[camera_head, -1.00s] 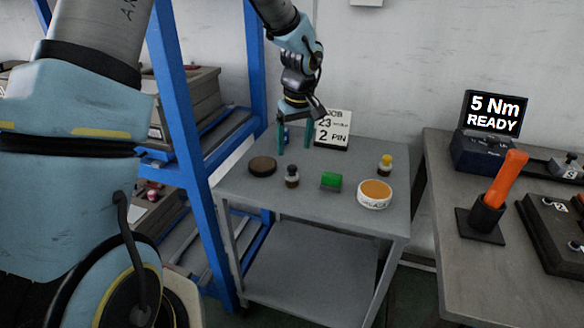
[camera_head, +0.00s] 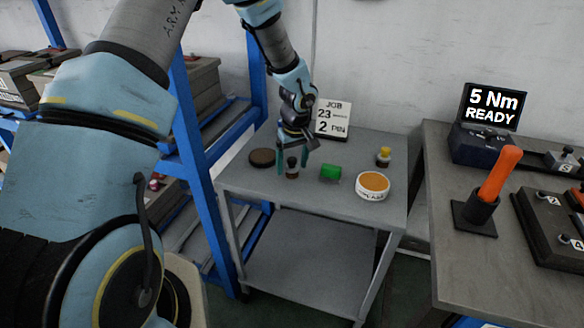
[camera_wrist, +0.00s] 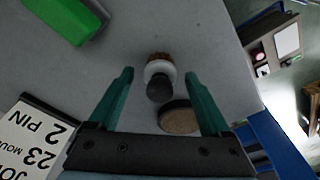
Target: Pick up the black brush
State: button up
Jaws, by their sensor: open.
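The black brush (camera_head: 292,170) stands upright on the grey table, with a dark round knob on top. In the wrist view the black brush (camera_wrist: 159,86) shows its dark knob, a white collar and brown bristles. My gripper (camera_head: 292,168) is open and points down over the brush. In the wrist view the two green fingers of my gripper (camera_wrist: 159,76) lie to either side of the brush, with a gap on both sides. I cannot tell exactly how far the fingertips reach down beside it.
A brown round disc (camera_head: 262,157) lies close left of the brush. A green block (camera_head: 330,172), an orange-topped round tin (camera_head: 373,184) and a yellow-topped brush (camera_head: 384,156) stand to the right. A job sign (camera_head: 333,118) stands behind. A blue rack post (camera_head: 200,165) rises at left.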

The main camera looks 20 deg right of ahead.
grip_shut()
dwell(0.6)
